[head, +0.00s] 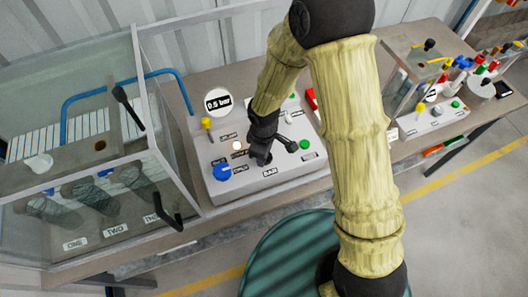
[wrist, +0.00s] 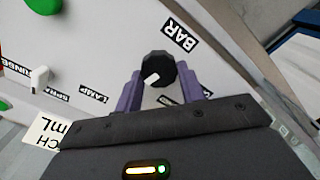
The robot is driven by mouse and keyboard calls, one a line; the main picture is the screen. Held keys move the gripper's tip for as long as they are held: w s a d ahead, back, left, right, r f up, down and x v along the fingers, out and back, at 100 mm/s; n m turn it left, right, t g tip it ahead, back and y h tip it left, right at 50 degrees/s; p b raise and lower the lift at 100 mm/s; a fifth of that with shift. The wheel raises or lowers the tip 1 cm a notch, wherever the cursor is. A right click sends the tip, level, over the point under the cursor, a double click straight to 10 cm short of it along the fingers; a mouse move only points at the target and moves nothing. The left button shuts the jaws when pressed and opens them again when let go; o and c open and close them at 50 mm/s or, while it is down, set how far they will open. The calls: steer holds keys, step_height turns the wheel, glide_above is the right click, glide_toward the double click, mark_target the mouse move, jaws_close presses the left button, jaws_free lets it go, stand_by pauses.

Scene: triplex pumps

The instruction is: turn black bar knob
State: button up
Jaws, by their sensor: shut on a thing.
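The black bar knob (wrist: 155,70) is round and dark with a white pointer mark. It sits on the white control panel, beside the label BAR (wrist: 180,36). My gripper (wrist: 158,88) has its two purple fingers on either side of the knob and is shut on it. In the head view my gripper (head: 262,150) reaches down to the panel (head: 238,187) above the BAR label, and it largely hides the knob.
On the panel, a blue knob (head: 222,172) is left of my gripper, a green knob (head: 305,144) is right, and a yellow one (head: 207,123) is further back. A glass-walled tank (head: 80,150) stands left. A second panel (head: 436,118) stands right.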

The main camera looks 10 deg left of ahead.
steer(key=shift+n, duration=1.5)
steer(key=o, duration=1)
steer(key=shift+r, duration=0.15)
step_height(320, 180, up, 17)
steer(key=shift+d+r, duration=0.1)
